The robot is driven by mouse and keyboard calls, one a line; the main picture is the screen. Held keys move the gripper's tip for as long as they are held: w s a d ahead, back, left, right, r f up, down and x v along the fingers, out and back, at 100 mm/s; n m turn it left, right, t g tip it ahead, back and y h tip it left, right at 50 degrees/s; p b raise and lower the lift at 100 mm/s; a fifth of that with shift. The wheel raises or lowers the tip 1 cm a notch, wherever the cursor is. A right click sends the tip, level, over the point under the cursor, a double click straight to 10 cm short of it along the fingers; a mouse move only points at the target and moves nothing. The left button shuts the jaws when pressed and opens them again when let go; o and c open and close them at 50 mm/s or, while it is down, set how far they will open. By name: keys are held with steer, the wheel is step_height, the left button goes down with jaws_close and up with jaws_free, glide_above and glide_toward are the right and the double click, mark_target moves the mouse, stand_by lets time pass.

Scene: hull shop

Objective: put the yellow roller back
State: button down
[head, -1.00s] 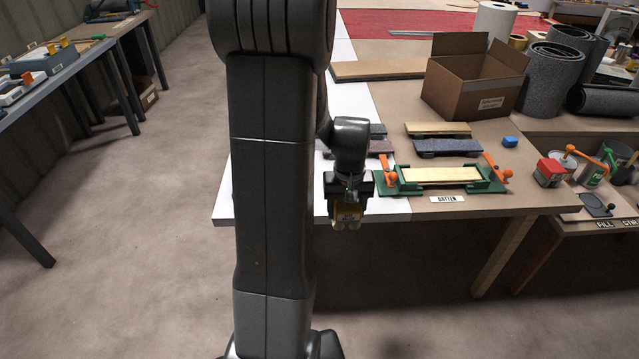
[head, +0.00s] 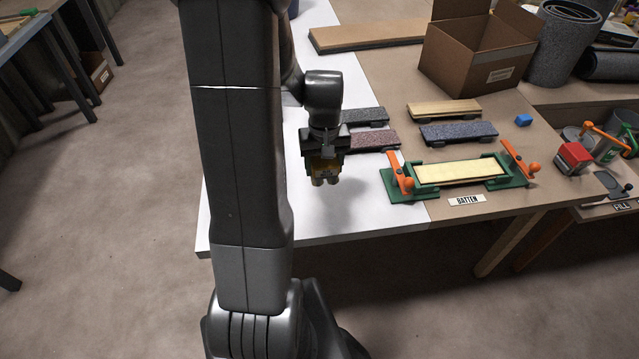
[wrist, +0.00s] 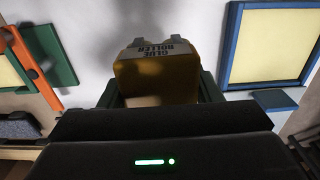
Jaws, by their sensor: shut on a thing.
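My gripper (head: 325,168) is shut on the yellow roller (wrist: 155,80), which hangs between the fingers above the white tabletop (head: 350,208). In the head view the roller (head: 326,166) is small, with grey ends at its bottom. In the wrist view its near side is yellow, and a pale face beyond reads "GLUE ROLLER". A shadow lies on the white surface under it, apart from it. A blue frame around a cream panel (wrist: 274,45) is at the right of the wrist view; my arm hides that area in the head view.
A green jig (head: 407,191) with orange clamps and a pale batten stands right of my gripper, behind a "BATTEN" label (head: 467,200). Several sanding boards (head: 458,132) lie behind. A cardboard box (head: 470,58) stands farther back. The white surface in front of the gripper is clear.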

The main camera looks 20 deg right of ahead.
steer(key=shift+s+f, duration=0.1)
steer(key=shift+f, duration=3.9)
steer(key=shift+f, duration=0.2)
steer(key=shift+c, duration=2.2)
jaws_free()
step_height(320, 180, up, 12)
steer(key=shift+r, duration=0.25)
